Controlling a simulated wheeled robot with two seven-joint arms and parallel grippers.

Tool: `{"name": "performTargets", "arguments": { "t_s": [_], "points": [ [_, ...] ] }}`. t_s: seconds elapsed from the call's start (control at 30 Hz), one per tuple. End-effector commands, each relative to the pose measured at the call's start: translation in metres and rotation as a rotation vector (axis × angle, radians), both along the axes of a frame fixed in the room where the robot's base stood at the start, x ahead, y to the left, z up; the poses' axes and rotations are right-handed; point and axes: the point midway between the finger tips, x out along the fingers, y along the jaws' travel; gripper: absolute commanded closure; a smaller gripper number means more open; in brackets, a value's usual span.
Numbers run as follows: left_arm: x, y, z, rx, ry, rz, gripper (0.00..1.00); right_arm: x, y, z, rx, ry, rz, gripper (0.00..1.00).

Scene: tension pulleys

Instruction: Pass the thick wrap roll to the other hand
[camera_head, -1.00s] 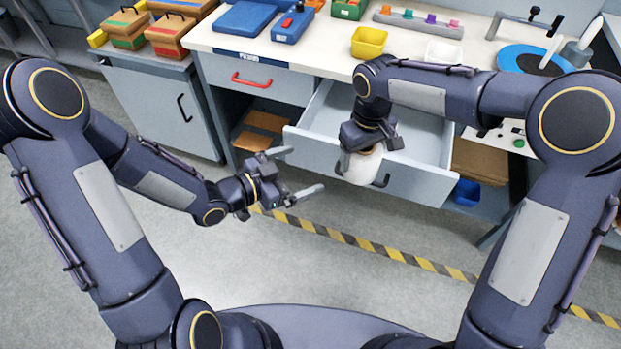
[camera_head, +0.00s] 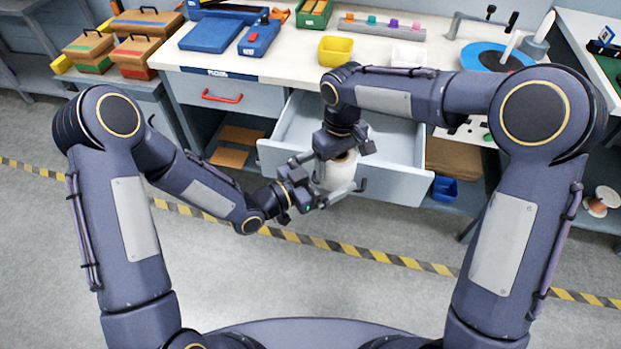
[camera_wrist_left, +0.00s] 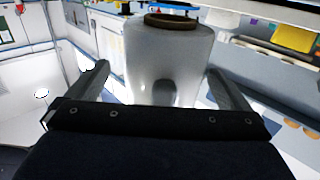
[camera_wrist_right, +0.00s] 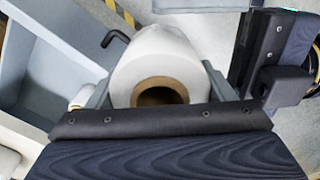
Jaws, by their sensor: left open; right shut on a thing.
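The thick wrap roll (camera_head: 338,172) is a wide white roll with a brown cardboard core, held upright in front of the open drawer. My right gripper (camera_head: 345,152) is shut on its upper part from above. In the right wrist view the roll (camera_wrist_right: 160,62) sits between the fingers, its core end facing the camera. My left gripper (camera_head: 335,178) is open, with its fingers on either side of the roll lower down. In the left wrist view the roll (camera_wrist_left: 168,60) stands between the spread left fingers; whether they touch it cannot be told.
The open drawer (camera_head: 400,185) lies just behind the roll, under the workbench (camera_head: 290,68). A thinner white roll (camera_wrist_right: 82,97) shows in the drawer in the right wrist view. The floor in front is clear.

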Motion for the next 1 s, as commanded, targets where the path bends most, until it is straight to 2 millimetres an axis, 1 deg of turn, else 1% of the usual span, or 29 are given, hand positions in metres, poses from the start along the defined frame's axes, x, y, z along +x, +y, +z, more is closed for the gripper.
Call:
{"name": "performTargets", "arguments": {
  "t_s": [0.03,0.2,0.47,0.57,0.93,0.97,1.0],
  "points": [
    [0.003,-0.005,0.0,-0.001,-0.001,-0.002,0.0,0.0,0.0,0.001,0.001,-0.002,0.0,0.59],
    [0.008,-0.013,0.0,0.0,0.001,0.0,0.0,0.0,0.0,0.001,0.001,-0.002,0.0,0.59],
    [0.009,-0.014,0.0,0.0,0.001,0.001,0.0,0.0,0.0,0.001,0.001,-0.002,0.0,0.59],
    [0.008,-0.014,0.0,0.0,0.001,0.001,0.1,0.0,0.0,0.001,0.001,-0.002,0.0,0.59],
    [0.007,-0.015,0.001,-0.001,0.001,-0.005,0.59,0.001,0.0,0.001,0.003,-0.006,0.0,0.59],
    [0.007,-0.015,0.002,-0.003,-0.002,-0.006,0.59,0.002,0.0,0.001,0.003,-0.006,0.0,0.22],
    [0.006,-0.015,0.002,-0.003,-0.002,-0.007,0.59,0.002,0.0,0.001,0.003,-0.006,0.0,0.17]
  ]
}}
